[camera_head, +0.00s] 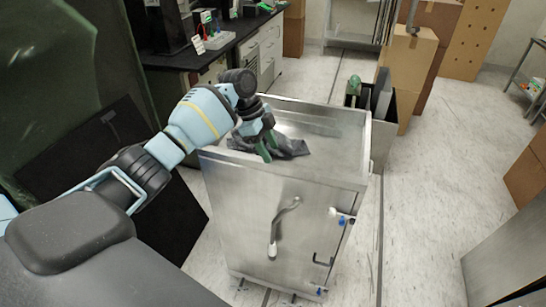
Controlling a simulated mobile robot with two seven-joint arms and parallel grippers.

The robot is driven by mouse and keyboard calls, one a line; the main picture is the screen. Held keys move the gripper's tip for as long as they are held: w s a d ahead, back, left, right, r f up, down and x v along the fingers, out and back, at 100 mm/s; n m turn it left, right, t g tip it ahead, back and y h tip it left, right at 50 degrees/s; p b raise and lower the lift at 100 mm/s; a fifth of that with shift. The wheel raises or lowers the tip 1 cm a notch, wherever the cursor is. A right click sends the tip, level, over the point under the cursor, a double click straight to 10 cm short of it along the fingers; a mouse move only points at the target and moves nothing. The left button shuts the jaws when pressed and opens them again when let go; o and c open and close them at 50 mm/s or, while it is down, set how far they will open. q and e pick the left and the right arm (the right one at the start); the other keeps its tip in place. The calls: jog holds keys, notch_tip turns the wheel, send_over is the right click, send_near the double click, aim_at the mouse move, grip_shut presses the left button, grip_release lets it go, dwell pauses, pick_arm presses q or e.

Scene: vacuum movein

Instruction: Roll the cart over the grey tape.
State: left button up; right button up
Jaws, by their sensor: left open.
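The cart (285,190) is a tall brushed-metal box with a recessed top, a curved handle on its front and blue-and-white fittings near its right edge. A dark crumpled cloth lies on its top. My left gripper (268,152) is open over the left part of the cart top, beside the cloth; I cannot tell whether it touches the cloth or the cart. A thin grey line (380,225) runs along the floor to the right of the cart; I cannot tell whether it is the grey tape. My right gripper is not in view.
A black-topped bench (225,42) stands at the back left. A bin (382,130) stands close behind the cart's right side, with cardboard boxes (412,62) behind it. A metal cabinet (510,255) is at the lower right. The floor right of the cart is clear.

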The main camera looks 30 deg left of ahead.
pick_arm(q)
jog(key=shift+v, duration=1.55)
